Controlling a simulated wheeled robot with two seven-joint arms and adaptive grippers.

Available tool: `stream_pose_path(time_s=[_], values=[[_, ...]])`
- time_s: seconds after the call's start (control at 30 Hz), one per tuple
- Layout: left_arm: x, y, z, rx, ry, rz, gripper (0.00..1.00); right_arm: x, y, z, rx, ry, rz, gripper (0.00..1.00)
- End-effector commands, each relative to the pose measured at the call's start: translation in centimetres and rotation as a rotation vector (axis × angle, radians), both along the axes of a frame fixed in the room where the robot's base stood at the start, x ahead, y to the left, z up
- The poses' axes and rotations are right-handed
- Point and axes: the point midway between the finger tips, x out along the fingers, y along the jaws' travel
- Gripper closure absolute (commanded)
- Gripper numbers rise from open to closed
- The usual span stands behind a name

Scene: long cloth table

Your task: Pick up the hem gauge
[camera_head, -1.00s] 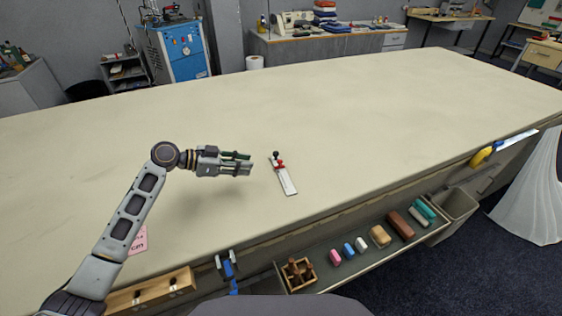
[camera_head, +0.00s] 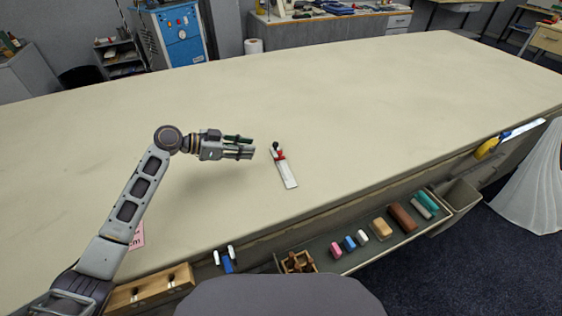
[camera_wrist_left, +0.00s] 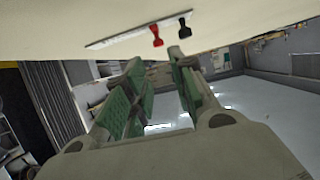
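The hem gauge (camera_head: 285,170) lies flat on the cloth table. It is a white strip with a red slider and a black knob at its far end. It also shows in the left wrist view (camera_wrist_left: 125,38), above the fingertips in the picture. My left gripper (camera_head: 252,147) is just left of the knob end, apart from the gauge. Its green-padded fingers (camera_wrist_left: 160,68) are parted with nothing between them, so it is open. My right gripper is not in view.
The long cloth table (camera_head: 380,110) is clear around the gauge. A tray (camera_head: 350,262) with several coloured blocks hangs along the near edge, beside a wooden box (camera_head: 150,290). A pink card (camera_head: 137,236) lies by my left arm. A yellow-handled tool (camera_head: 487,148) is at the right edge.

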Motion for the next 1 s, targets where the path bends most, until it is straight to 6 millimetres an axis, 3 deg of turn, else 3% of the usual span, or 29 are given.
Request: stream_pose_path(time_s=[0.53, 1.0], values=[[1.8, -6.0, -2.5, -0.002, 0.0, -0.002, 0.75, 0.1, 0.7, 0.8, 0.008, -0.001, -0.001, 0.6], [2.1, -6.8, -2.9, 0.0, -0.001, -0.001, 0.75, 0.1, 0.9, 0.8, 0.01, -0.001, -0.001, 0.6]])
